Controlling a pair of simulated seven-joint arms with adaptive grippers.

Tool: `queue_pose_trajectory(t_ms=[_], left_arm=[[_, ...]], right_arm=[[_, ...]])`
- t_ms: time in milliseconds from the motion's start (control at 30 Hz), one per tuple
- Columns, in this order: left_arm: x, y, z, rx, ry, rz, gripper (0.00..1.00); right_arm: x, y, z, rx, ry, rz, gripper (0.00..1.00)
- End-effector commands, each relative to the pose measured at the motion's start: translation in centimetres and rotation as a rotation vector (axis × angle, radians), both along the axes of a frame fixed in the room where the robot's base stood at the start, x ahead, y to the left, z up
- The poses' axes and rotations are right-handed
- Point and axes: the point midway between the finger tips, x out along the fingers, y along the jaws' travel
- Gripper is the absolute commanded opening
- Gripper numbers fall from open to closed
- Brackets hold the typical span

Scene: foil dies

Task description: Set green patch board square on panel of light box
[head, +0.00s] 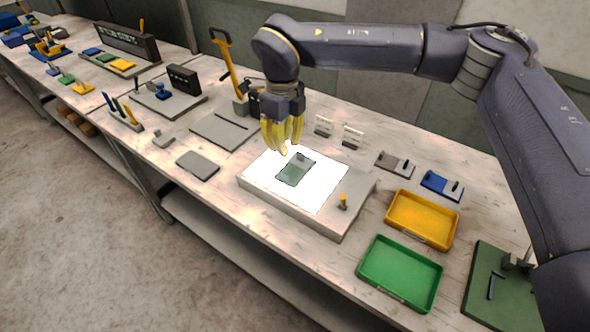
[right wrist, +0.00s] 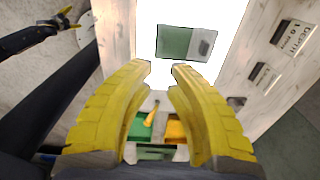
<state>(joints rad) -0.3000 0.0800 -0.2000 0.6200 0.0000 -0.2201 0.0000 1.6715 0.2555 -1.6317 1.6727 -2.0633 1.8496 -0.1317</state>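The green patch board (head: 290,174), green with a grey end bearing a small knob, lies flat on the glowing white panel (head: 262,170) of the light box (head: 290,207). In the head view its edges look slightly turned from the panel's edges. The board also shows in the right wrist view (right wrist: 173,42), just beyond my fingertips. My right gripper (head: 283,150) hangs over the panel's back edge, its yellow fingers apart and empty; the gap shows in the right wrist view (right wrist: 161,68). My left gripper (right wrist: 72,18) shows small at the upper left there, its yellow fingers apart.
A yellow tray (head: 422,219) and a green tray (head: 400,272) stand right of the light box. An orange knob (head: 342,201) rises from the box's right end. Two small label stands (head: 352,136) are behind. A grey plate (head: 198,165) lies to the left.

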Motion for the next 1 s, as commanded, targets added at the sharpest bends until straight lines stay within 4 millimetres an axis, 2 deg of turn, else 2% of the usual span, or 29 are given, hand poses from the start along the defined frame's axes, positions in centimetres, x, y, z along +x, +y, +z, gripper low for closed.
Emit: queue_pose_trajectory(t_ms=[100,300,667,1000], left_arm=[[0.0,0.0,0.0,0.000,0.000,0.000,0.82],[0.0,0.0,0.0,0.000,0.000,0.000,0.82],[0.0,-0.1,0.0,-0.001,-0.001,-0.001,0.82],[0.1,-0.1,0.0,-0.001,-0.001,0.000,0.82]], right_arm=[[-0.1,0.0,-2.3,0.000,0.004,-0.001,0.14],[0.0,0.0,-5.2,0.001,0.002,0.000,0.14],[0.0,0.0,-7.1,0.001,0.000,-0.001,0.14],[0.1,0.2,-11.0,0.001,0.003,-0.002,0.14]])
